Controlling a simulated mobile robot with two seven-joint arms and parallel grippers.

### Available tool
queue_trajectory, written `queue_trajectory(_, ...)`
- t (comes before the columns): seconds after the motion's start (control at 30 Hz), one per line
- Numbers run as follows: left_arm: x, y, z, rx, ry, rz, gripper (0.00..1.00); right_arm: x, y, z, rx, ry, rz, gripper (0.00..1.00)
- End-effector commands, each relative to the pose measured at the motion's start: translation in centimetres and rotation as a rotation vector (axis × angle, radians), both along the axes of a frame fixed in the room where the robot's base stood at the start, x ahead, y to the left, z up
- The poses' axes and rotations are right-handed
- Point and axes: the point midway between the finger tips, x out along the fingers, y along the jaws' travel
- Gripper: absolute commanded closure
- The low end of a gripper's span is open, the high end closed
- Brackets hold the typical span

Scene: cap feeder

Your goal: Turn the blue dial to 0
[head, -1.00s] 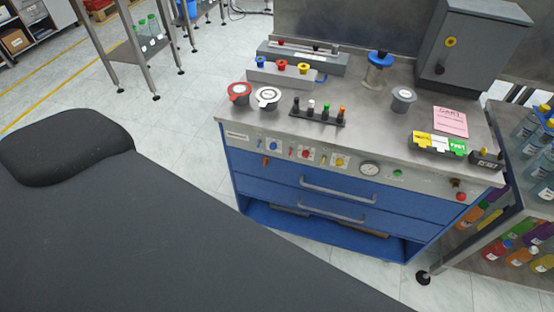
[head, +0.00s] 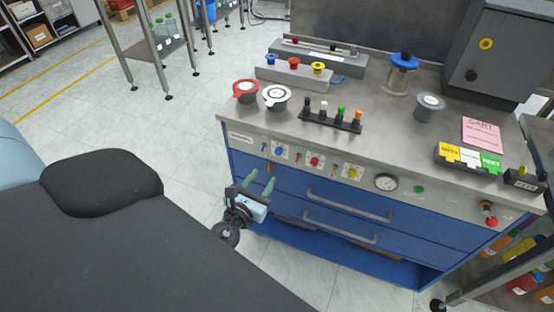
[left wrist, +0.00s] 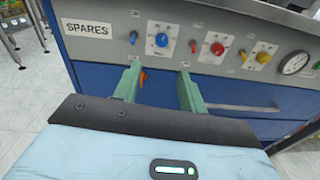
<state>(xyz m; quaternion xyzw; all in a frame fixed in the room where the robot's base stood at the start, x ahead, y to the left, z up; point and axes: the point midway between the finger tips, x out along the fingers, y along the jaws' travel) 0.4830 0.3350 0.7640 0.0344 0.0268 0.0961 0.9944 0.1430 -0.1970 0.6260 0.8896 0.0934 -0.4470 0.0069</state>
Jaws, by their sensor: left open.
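The blue dial (head: 279,150) sits on a white plate on the cabinet's grey front panel, left of a red dial (head: 314,162) and a yellow dial (head: 352,173). In the left wrist view the blue dial (left wrist: 162,40) is ahead, above and between the fingertips. The scale marks are too small to read. My left gripper (head: 260,183) is open and empty, in front of the blue drawers and below the dial. Its green fingers (left wrist: 157,78) point at the panel, apart from the dial. My right gripper is not in view.
A pressure gauge (head: 386,182) and drawer handles (head: 348,206) are on the same front. Lidded pots (head: 277,96) and a peg rack (head: 330,120) stand on the worktop.

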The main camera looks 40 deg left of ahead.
Motion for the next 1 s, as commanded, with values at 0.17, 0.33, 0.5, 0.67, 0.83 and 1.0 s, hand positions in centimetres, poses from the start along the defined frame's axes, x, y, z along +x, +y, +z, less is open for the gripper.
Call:
queue_trajectory(0.17, 0.9, 0.2, 1.0, 0.111, -0.027, -0.012, 0.58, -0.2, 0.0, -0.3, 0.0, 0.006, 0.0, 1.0)
queue_trajectory(0.33, 1.2, 0.2, 1.1, 0.11, -0.029, -0.011, 0.58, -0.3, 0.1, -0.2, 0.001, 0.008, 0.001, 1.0)
queue_trajectory(0.5, 3.0, 0.6, 1.2, 0.11, -0.031, -0.01, 0.58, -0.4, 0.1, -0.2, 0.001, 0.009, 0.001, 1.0)
queue_trajectory(0.67, 5.4, 1.0, 1.1, 0.11, -0.03, -0.01, 0.58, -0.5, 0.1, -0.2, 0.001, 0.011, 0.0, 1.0)
queue_trajectory(0.83, 7.4, 1.4, 1.0, 0.107, -0.028, -0.011, 0.58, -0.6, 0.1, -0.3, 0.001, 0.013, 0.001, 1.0)
queue_trajectory(1.0, 8.4, 1.6, 0.9, 0.107, -0.027, -0.011, 0.58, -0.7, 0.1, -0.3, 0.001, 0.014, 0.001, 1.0)
